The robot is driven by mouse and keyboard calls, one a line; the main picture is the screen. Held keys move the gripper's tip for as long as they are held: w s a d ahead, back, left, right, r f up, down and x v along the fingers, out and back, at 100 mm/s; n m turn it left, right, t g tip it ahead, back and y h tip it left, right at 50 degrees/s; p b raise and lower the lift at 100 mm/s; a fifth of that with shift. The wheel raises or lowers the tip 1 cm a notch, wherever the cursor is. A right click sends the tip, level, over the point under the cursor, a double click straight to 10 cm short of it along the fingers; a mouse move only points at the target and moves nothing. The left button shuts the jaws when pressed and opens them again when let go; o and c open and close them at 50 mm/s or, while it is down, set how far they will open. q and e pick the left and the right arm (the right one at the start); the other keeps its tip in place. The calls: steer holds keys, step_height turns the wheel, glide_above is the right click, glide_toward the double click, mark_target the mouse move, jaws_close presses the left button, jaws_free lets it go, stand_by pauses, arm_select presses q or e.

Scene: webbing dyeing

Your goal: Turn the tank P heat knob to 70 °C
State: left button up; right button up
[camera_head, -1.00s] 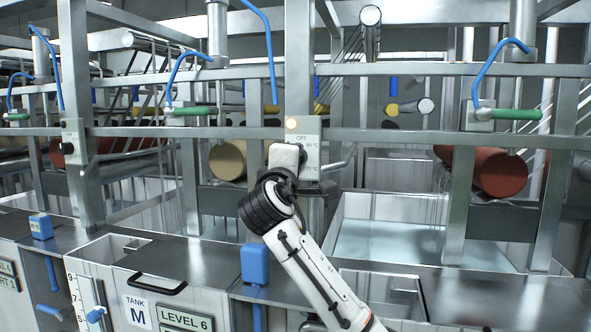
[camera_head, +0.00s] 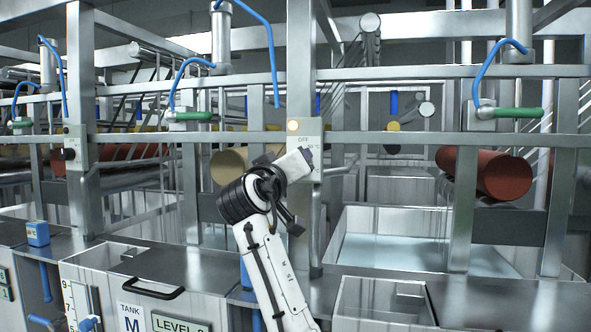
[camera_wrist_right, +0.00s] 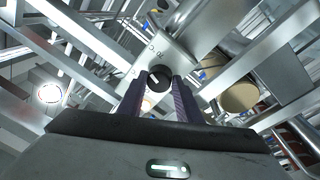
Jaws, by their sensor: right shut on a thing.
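A heat control panel (camera_head: 310,133) is fixed to the metal post in the middle of the head view; "OFF" and part of a °C mark can be read on it. My right gripper (camera_head: 302,158) is at the panel and covers its knob in the head view. In the right wrist view the round black knob (camera_wrist_right: 158,79), with a pale pointer line, sits between the two fingertips of my gripper (camera_wrist_right: 160,84). The fingers are shut on it. The setting it points to cannot be read. My left gripper is not in view.
A small lamp (camera_head: 293,126) glows on the panel above the gripper. Another post at the left carries a similar panel with a black knob (camera_head: 68,154). A tank labelled M (camera_head: 133,318) stands at front left. Red (camera_head: 495,174) and tan rolls lie behind the frame bars.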

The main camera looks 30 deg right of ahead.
steer(key=shift+m+g+b, duration=0.35)
steer(key=shift+m+g, duration=0.05)
steer(key=shift+m, duration=1.3)
steer(key=o, duration=1)
steer(key=shift+o, duration=0.2)
steer(key=shift+a, duration=0.1)
steer(key=b+v, duration=0.1)
steer(key=v, duration=0.9)
steer(key=shift+b, duration=0.35)
steer(key=shift+a+f, duration=0.1)
steer(key=shift+s+f, duration=0.1)
